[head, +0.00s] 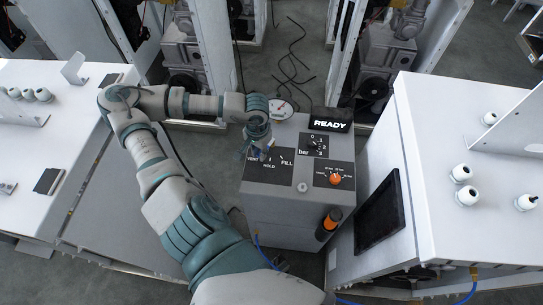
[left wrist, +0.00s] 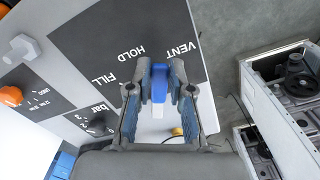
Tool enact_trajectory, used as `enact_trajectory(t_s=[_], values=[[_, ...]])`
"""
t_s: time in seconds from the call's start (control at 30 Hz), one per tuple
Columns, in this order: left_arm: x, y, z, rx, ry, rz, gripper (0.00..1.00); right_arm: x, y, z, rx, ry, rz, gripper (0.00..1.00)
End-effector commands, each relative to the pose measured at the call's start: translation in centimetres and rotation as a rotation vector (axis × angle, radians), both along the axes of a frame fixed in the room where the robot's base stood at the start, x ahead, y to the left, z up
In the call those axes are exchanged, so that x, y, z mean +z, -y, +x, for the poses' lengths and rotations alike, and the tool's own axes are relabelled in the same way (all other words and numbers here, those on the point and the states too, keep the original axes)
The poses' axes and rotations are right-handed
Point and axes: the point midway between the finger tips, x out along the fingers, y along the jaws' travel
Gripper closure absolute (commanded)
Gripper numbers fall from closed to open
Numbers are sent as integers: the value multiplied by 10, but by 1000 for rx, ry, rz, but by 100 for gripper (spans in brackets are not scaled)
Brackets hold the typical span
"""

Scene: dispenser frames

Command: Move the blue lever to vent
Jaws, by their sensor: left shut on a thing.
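The blue lever (left wrist: 159,84) stands on a dark label plate marked FILL, HOLD and VENT. In the left wrist view it is between the fingers of my left gripper (left wrist: 160,75), which is shut on it. The lever shows on the VENT and HOLD side of the plate; its exact setting is hard to tell. In the head view my left gripper (head: 257,143) is over the far left part of the label plate (head: 275,174), covering part of the VENT wording and most of the lever. My right gripper is not in view.
The grey dispenser box (head: 291,207) also carries a gauge (head: 281,109), a READY display (head: 329,125), a black bar knob (head: 315,144) and an orange knob (head: 335,179). An orange-topped black item (head: 329,223) is on its front. White cabinets flank it, one with a dark screen (head: 379,209).

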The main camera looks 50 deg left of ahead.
Motion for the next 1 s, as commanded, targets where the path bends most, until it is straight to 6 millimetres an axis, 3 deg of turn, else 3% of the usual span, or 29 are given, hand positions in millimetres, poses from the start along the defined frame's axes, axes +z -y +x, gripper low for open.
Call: enact_trajectory(t_s=[0.03, 0.3, 1.0], values=[[2, -9, 2, -13, 19, 15, 100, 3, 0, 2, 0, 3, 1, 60], [4, -19, 0, -161, 21, 12, 100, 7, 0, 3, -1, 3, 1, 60], [5, -24, 0, -250, 23, 9, 100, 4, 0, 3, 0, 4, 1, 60]])
